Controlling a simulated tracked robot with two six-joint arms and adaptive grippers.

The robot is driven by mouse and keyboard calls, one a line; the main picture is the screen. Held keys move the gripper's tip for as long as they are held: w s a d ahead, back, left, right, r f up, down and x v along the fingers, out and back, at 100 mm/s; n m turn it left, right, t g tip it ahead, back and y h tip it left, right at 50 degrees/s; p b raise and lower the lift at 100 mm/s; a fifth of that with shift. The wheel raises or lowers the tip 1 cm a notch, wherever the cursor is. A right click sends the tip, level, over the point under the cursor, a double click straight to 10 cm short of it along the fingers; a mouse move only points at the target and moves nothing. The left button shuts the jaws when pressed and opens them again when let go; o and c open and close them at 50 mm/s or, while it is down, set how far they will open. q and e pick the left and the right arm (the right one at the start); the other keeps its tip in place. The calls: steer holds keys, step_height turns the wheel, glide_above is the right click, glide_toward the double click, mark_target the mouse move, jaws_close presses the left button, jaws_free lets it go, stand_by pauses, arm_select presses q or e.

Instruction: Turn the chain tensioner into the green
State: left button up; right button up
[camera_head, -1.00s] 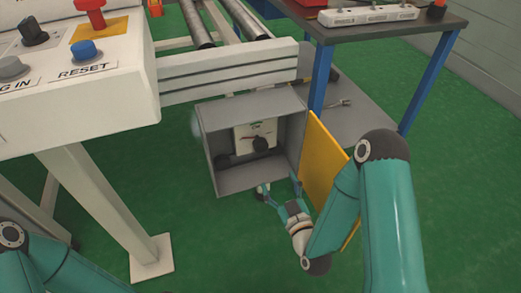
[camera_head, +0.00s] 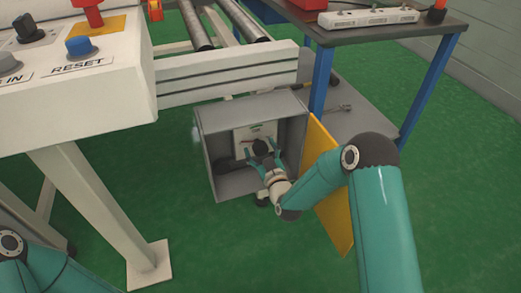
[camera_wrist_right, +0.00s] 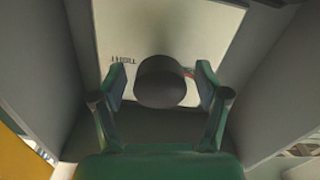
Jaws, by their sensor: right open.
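The chain tensioner's black knob (camera_head: 261,146) sits on a pale plate (camera_head: 243,134) inside an open grey box (camera_head: 200,146). In the right wrist view the knob (camera_wrist_right: 161,82) lies between the two fingers of my right gripper (camera_wrist_right: 161,84), with gaps on both sides. The gripper (camera_head: 264,160) is open and inside the box. The plate (camera_wrist_right: 125,30) shows the word "TIGHT" upside down on the left and a bit of red right of the knob. A small green patch (camera_head: 256,129) shows above the knob. The pointer is mostly hidden. My left gripper is out of view.
The box's yellow door (camera_head: 330,210) hangs open to the right, beside my right arm. A control desk (camera_head: 110,90) stands at left, a roller conveyor (camera_head: 230,72) above the box. A workbench (camera_head: 385,40) with blue legs stands at upper right.

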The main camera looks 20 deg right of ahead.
steer(key=c, duration=1.2)
steer(key=shift+o, duration=0.2)
steer(key=m+b, duration=0.4)
steer(key=shift+f, duration=0.15)
steer(key=m+b, duration=0.3)
steer(key=m, duration=0.1)
steer(key=shift+m+b, duration=0.3)
steer(key=m, duration=0.2)
steer(key=shift+m+b, duration=0.3)
steer(key=shift+b, duration=0.1)
steer(key=shift+d+r+m, duration=0.1)
steer(key=shift+r+m, duration=0.1)
steer(key=shift+m, duration=1.7)
